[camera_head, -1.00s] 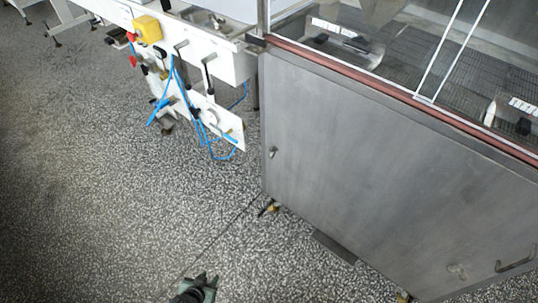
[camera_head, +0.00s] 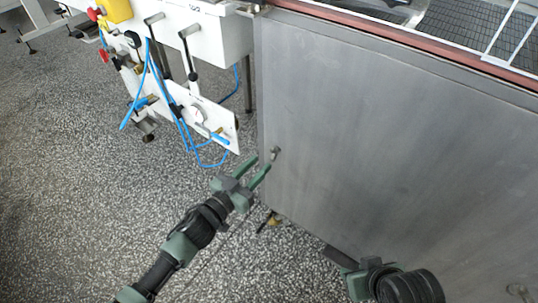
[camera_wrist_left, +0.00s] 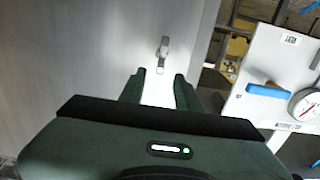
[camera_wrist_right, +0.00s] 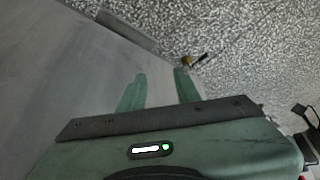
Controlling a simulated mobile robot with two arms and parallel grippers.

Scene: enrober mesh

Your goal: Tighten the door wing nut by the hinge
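A small grey metal wing nut (camera_head: 275,153) sits on the left edge area of the large grey steel door (camera_head: 370,140). In the left wrist view, the wing nut (camera_wrist_left: 163,54) is just beyond my fingertips, roughly in line with the gap between them. My left gripper (camera_head: 260,165) is open and empty, close to the wing nut; I see no contact. My right gripper (camera_wrist_right: 160,72) is open and empty, low by the door's lower part. A second fitting (camera_head: 520,291) shows at the lower right of the door. No hinge is clearly visible.
Left of the door stands a white machine panel (camera_head: 203,103) with levers, blue hoses (camera_head: 160,85) and a gauge (camera_wrist_left: 304,104). A brass-coloured caster or foot (camera_head: 271,219) is under the door's left corner. The speckled floor at left is open.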

